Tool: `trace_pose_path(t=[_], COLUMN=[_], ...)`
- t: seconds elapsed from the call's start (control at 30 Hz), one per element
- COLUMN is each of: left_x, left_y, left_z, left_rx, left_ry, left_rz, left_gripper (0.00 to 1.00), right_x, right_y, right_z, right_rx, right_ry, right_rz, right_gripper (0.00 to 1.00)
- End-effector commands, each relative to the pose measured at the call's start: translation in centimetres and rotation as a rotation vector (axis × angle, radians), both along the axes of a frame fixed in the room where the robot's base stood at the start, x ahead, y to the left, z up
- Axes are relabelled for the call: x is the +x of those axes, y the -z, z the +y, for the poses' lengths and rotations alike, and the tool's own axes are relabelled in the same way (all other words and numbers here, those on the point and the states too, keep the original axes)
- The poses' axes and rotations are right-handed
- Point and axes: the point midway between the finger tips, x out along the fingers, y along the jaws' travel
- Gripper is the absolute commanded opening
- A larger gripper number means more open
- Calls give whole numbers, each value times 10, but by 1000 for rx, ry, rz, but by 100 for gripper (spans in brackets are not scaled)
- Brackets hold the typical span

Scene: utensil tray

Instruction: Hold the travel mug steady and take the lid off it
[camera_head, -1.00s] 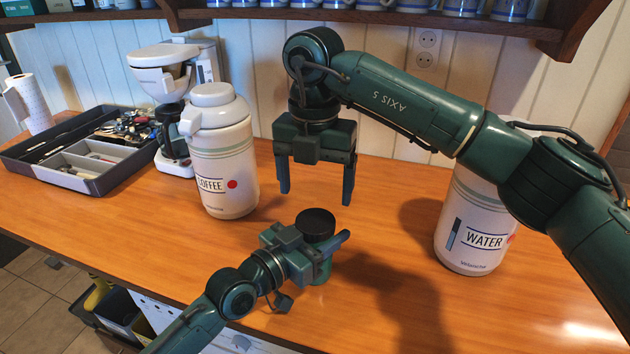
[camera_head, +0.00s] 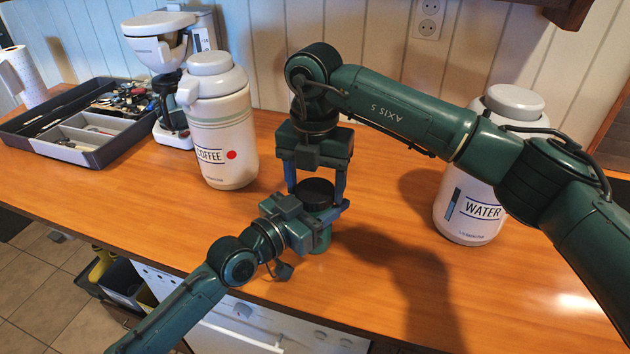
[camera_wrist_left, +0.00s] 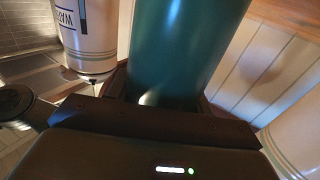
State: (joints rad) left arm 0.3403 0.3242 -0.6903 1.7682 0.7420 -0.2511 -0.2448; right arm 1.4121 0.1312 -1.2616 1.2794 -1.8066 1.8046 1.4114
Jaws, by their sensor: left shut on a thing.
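The travel mug (camera_head: 320,239) is a green upright cylinder with a black lid (camera_head: 317,191) on top, standing on the counter in the head view. My left gripper (camera_head: 324,222) is shut around its body from the front left. The left wrist view shows the green mug (camera_wrist_left: 172,50) filling the middle, close to that gripper. My right gripper (camera_head: 316,188) points down from above, with one finger on each side of the lid. The fingers are very close to the lid's sides; I cannot tell whether they grip it.
A coffee flask (camera_head: 222,135) stands behind to the left, and a water flask (camera_head: 478,205) to the right. A utensil tray (camera_head: 93,155) and a coffee machine (camera_head: 163,48) are at the back left. The wooden counter (camera_head: 390,270) is clear right of the mug.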

Motion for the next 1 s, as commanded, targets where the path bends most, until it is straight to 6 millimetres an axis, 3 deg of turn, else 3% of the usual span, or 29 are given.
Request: trace_pose_path(t=[0.33,0.37,0.6,0.87,1.0], left_x=[0,0,0,0,0], left_y=[1,1,1,1,1], left_z=[0,0,0,0,0], left_rx=[0,0,0,0,0], left_ry=[0,0,0,0,0], left_rz=[3,3,3,3,3], left_gripper=[0,0,0,0,0], right_x=[0,0,0,0,1], right_y=[0,0,0,-2,-13], right_z=[0,0,0,0,0], right_rx=[-1,-1,0,0,0], right_ry=[0,0,0,0,1], right_rz=[0,0,0,-1,-3], right_gripper=[37,66,86,86,86])
